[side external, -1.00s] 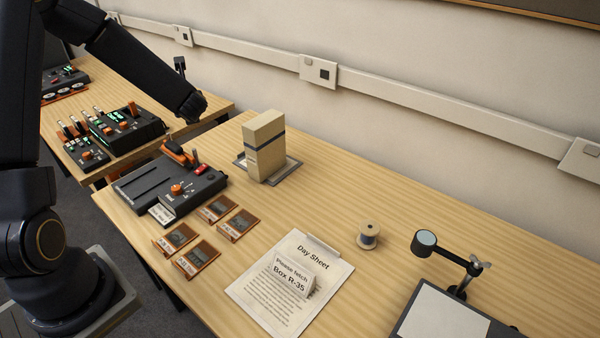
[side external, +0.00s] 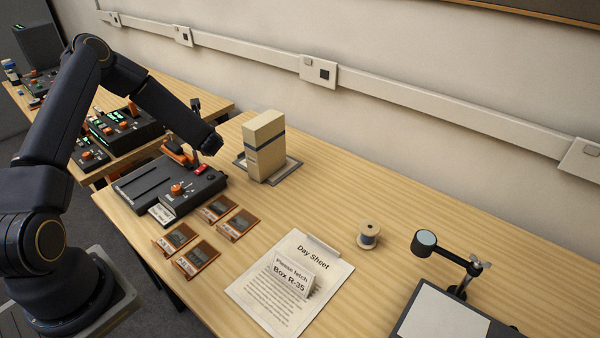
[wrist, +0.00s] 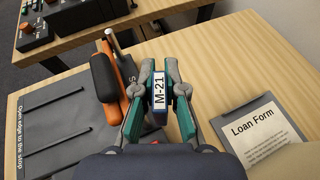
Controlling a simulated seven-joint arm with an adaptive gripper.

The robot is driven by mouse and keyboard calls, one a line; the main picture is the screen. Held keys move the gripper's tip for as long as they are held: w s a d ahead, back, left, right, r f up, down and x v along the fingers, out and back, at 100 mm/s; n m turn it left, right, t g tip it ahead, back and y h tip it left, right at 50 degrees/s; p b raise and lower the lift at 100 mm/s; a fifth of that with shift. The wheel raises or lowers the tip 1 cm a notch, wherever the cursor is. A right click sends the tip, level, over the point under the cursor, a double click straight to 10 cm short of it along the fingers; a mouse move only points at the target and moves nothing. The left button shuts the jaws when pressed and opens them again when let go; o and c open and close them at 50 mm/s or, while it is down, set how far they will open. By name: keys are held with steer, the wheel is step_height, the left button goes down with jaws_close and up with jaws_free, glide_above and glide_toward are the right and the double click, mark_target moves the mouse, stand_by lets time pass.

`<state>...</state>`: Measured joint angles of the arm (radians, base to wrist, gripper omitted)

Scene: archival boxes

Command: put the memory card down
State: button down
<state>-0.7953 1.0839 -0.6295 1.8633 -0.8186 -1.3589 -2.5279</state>
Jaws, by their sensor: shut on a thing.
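The memory card (wrist: 158,92), with a white label reading M-21 and a blue edge, is held upright between the green-padded fingers of my gripper (wrist: 159,84) in the wrist view. My gripper is shut on it. Wood tabletop shows beyond the card, and I cannot tell its height above the table. In the side view my wrist is over the right end of the dark slotted device (side external: 170,190); the fingertips and card are not clearly seen there. The device also shows at left in the wrist view (wrist: 50,125), with an orange lever (wrist: 110,80) close left of my fingers.
A Loan Form (wrist: 258,128) lies right of my fingers. Several brown-framed trays (side external: 236,224), the Day Sheet (side external: 290,285) and a spool (side external: 368,235) are nearer. Bare tabletop lies right of the box.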

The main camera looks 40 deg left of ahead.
steer(key=w+a+f, duration=0.1)
steer(key=w+f, duration=0.1)
steer(key=w+a+f, duration=0.1)
steer(key=w+f, duration=0.1)
steer(key=w+a+f, duration=0.1)
steer(key=w+f, duration=0.1)
steer(key=w, duration=0.1)
steer(key=shift+a+f, duration=0.35)
steer(key=shift+a, duration=0.05)
steer(key=shift+w+a+f, duration=0.1)
steer(key=shift+w+f, duration=0.1)
steer(key=shift+f, duration=0.8)
steer(key=shift+w+a+f, duration=0.1)
steer(key=shift+w+f, duration=0.1)
steer(key=shift+f, duration=0.75)
steer(key=shift+f, duration=0.1)
steer(key=c, duration=1.2)
jaws_free()
steer(key=shift+c, duration=0.2)
steer(key=shift+d, duration=0.1)
steer(key=v, duration=1.2)
steer(key=shift+r, duration=0.2)
